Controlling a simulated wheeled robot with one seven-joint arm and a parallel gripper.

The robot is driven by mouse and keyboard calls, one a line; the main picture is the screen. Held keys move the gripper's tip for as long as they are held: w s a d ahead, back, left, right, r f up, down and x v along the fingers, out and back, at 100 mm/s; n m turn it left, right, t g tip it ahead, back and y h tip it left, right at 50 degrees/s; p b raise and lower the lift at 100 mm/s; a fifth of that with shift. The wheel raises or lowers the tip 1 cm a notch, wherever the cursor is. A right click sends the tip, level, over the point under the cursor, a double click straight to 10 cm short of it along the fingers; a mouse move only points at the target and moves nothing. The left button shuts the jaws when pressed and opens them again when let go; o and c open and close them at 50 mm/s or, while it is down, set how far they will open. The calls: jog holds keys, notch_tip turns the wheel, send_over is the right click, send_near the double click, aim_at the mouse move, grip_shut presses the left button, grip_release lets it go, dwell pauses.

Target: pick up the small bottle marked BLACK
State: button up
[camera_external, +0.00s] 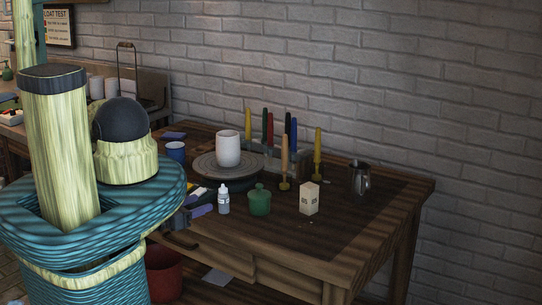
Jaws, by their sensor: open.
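A small white-capped dropper bottle (223,200) stands upright near the front left of the wooden table. It has a pale label, but its writing is too small to read, so I cannot tell if it says BLACK. No other small bottle of this kind is clear in view. My arm fills the left of the picture. A dark grey part that seems to be my gripper (181,217) shows past it at the table's front left edge, left of the bottle and apart from it. It is mostly hidden by my arm and appears empty.
A white cup (228,148) stands on a round turntable (208,166) behind the bottle. A green lidded jar (260,201) and a cream carton (309,198) stand to its right. Upright tools (285,150) and a metal jug (360,179) are farther back. The table's front right is clear.

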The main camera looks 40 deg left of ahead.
aim_at(221, 195)
jog(key=b+x, duration=0.1)
jog(key=x, duration=0.5)
jog(key=shift+s+f, duration=0.1)
jog(key=shift+w+d, duration=0.1)
jog(key=shift+w, duration=0.25)
jog(key=b+x, duration=0.1)
jog(key=x, duration=0.1)
jog(key=b+x, duration=0.1)
jog(key=x, duration=0.2)
jog(key=shift+w+a+r+b, duration=0.2)
jog(key=shift+r+b, duration=0.05)
jog(key=shift+b, duration=0.05)
jog(key=c, duration=1)
